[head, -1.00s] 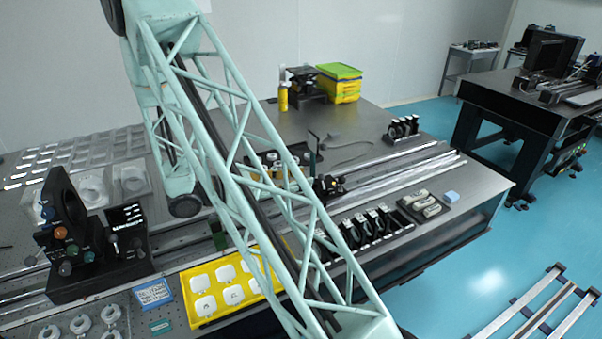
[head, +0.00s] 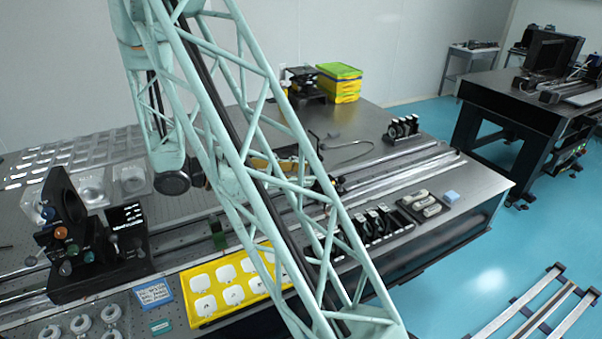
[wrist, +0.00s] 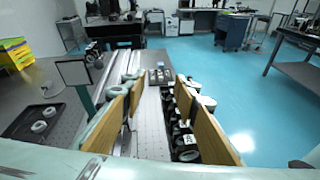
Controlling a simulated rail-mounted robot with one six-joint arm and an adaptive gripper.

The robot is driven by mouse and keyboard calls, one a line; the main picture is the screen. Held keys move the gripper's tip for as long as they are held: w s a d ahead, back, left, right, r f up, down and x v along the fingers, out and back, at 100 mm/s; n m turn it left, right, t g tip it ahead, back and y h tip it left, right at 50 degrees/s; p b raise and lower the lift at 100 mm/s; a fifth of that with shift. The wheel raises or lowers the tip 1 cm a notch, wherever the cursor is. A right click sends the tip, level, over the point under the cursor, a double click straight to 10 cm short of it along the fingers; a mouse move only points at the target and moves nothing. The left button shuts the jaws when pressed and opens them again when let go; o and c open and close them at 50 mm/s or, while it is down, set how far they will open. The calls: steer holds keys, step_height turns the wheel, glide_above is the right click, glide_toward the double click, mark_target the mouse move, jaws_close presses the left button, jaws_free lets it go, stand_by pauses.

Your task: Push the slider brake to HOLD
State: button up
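My gripper (wrist: 160,88) shows in the wrist view as wood-coloured fingers spread apart, with nothing between them. It points along the table, with the grey tabletop and rails beyond it. In the head view my lattice arm crosses the middle of the table and hides most of the gripper. I cannot pick out the slider brake or a HOLD mark for certain. A small black rail carriage (head: 338,184) shows partly behind my arm in the head view. A dark square plate on a post (wrist: 74,72) stands left of the fingers in the wrist view.
Several black mounts (head: 372,222) stand in a row along the table's front edge; they also show close to the right finger (wrist: 185,140). A yellow tray (head: 215,310) and a black knobbed stand (head: 100,265) are at left. The back of the table has free room.

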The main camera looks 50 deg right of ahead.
steer(key=shift+s+a+r+m+y, duration=0.5)
steer(key=shift+s+a+r, duration=0.25)
steer(key=shift+a+r, duration=0.15)
stand_by(0.5)
steer(key=s+a+r+m+t+y, duration=0.3)
steer(key=s+a+r+y, duration=0.1)
steer(key=a, duration=0.7)
steer(key=s+a+r+m+t+y, duration=0.3)
steer(key=s+a+r, duration=0.3)
steer(key=a, duration=0.6)
steer(key=s+a+r+m+t+y, duration=0.3)
steer(key=s+a+r+t+y, duration=0.2)
steer(key=a, duration=0.6)
steer(key=shift+s+a+r, duration=0.35)
steer(key=shift+s+r, duration=0.1)
steer(key=shift+r, duration=0.45)
stand_by(1.1)
